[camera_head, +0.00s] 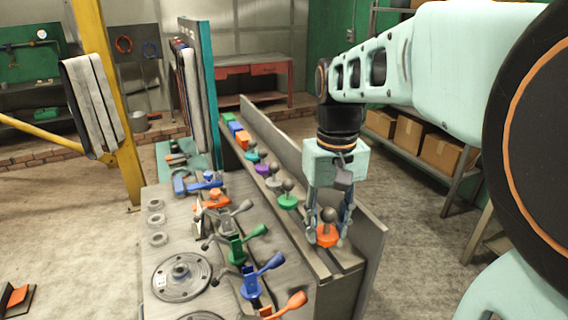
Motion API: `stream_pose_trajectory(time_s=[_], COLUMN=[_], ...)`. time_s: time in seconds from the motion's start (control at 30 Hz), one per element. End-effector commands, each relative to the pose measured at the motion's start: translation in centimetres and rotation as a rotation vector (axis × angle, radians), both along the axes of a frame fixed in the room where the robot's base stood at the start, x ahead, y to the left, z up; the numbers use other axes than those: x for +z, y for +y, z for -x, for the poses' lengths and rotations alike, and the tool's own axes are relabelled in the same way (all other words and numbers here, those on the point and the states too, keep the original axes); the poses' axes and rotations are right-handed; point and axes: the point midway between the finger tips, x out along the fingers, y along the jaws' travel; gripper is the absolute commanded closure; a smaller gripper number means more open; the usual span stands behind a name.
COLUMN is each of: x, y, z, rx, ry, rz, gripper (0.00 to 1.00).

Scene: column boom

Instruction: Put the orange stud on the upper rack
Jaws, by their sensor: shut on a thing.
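My gripper (326,232) points down over the near end of the upper rack (345,260), a long grey ledge with a raised plate behind it. Its fingers are shut on the orange stud (327,240), which has an orange base and a grey ball top. The stud is upright at the ledge's near end; I cannot tell whether its base touches the ledge. A green stud (287,202), a pale stud, a purple stud (262,169) and a teal stud (251,156) stand in a row farther along the ledge.
Toggle clamps with green (236,250), blue (262,275) and orange handles crowd the bench left of the rack. A round flange (182,275) lies at its left. The tall plate (365,215) borders the rack on the right. Shelves with cardboard boxes (440,150) stand behind.

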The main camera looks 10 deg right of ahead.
Motion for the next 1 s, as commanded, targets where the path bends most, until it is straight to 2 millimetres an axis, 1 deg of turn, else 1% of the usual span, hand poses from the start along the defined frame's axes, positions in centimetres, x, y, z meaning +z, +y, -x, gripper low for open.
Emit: stream_pose_trajectory(time_s=[1.0], x=[-3.2], y=[0.0], z=[0.0], rx=[0.000], ry=[0.001], rz=[0.000], gripper=[0.90])
